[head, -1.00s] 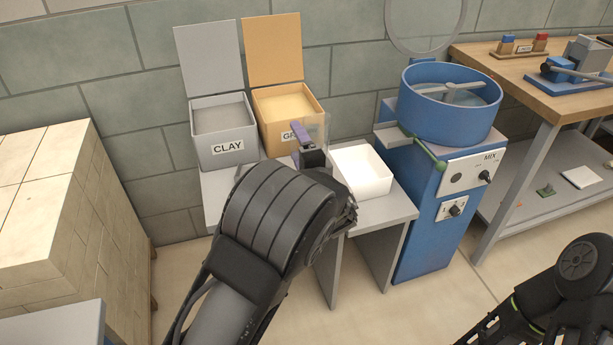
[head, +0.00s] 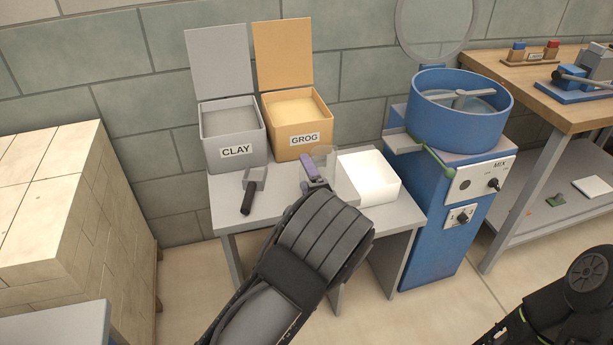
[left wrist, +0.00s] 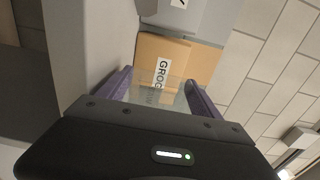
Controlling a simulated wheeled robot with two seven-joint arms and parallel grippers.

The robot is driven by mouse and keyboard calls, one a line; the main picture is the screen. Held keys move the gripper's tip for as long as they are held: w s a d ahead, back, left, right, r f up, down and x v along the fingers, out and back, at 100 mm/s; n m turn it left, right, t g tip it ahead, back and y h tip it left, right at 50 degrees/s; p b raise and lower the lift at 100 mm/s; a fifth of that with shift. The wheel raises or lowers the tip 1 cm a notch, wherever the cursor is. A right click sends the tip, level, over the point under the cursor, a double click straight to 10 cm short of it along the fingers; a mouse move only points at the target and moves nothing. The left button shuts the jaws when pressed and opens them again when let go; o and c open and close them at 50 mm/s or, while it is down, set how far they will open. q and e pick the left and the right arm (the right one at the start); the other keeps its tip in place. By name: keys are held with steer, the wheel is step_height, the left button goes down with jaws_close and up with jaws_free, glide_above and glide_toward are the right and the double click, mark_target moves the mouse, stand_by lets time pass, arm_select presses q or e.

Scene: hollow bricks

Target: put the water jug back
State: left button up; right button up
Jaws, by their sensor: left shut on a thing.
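The clear, see-through water jug (head: 326,158) is hard to make out in the head view, in front of the GROG box and beside the white container. My left gripper (head: 314,172), with purple fingers, is shut on it. In the left wrist view the jug (left wrist: 160,97) shows faintly between the two fingers (left wrist: 160,94). I cannot tell whether the jug's base touches the grey table (head: 285,190). My left forearm hides part of it. My right arm shows at the lower right, with its gripper out of frame.
The open CLAY box (head: 236,152) and GROG box (head: 296,140) stand at the table's back. A dark-handled scoop (head: 252,190) lies left. The white container (head: 368,178) is close right of the jug. The blue mixer (head: 455,120) stands further right, stacked bricks (head: 50,200) at left.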

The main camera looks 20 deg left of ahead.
arm_select(q)
steer(key=shift+f+b, duration=0.2)
steer(key=shift+b, duration=0.1)
steer(key=o, duration=1.8)
steer(key=shift+r, duration=0.1)
steer(key=shift+r, duration=0.1)
steer(key=shift+r+p, duration=0.2)
steer(key=shift+p, duration=0.2)
steer(key=b+v, duration=0.1)
steer(key=v, duration=1.1)
steer(key=shift+f, duration=0.2)
